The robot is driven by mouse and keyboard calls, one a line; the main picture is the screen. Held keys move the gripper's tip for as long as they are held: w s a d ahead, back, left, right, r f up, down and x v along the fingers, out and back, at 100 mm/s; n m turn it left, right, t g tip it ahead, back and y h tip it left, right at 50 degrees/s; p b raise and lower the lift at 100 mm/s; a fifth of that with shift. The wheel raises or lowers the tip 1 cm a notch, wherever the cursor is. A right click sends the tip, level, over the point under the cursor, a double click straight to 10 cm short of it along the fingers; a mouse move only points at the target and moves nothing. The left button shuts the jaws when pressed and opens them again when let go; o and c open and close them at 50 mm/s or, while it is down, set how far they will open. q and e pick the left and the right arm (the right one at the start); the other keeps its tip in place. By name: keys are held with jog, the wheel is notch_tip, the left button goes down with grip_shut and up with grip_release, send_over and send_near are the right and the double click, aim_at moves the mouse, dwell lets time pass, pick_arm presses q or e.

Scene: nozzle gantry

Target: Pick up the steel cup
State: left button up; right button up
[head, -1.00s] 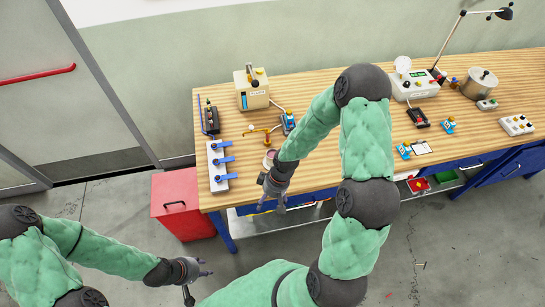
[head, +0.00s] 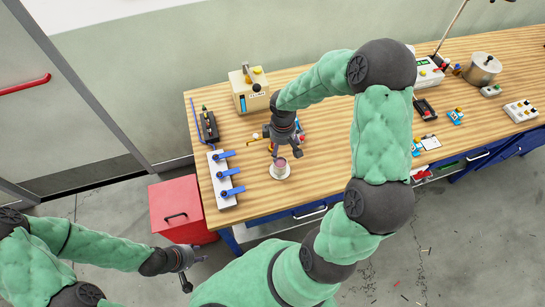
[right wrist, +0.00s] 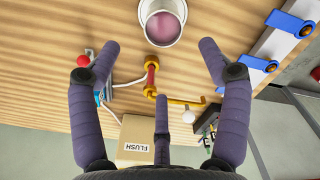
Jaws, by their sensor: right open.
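The steel cup (head: 280,167) stands upright on a round white base near the front edge of the bench, with a pinkish inside.
A valve block with blue levers (head: 226,176) lies left of the cup. A red and brass fitting (right wrist: 152,75) is close to my right fingers. A beige FLUSH box (head: 248,88) stands behind. A red bin (head: 176,207) is on the floor. The wood right of the cup is clear.

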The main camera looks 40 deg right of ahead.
send_near(280, 163)
jog(key=s, duration=0.2)
jog(key=shift+w+a+f+b, duration=0.3)
jog(key=shift+a+f+b, duration=0.15)
jog(key=shift+f, duration=0.1)
jog(key=f, duration=0.4)
jog(key=shift+s+a+b, duration=0.25)
jog(key=shift+b, duration=0.05)
jog(key=shift+w+f, duration=0.1)
jog(key=shift+f, duration=0.45)
jog(key=c, duration=1.3)
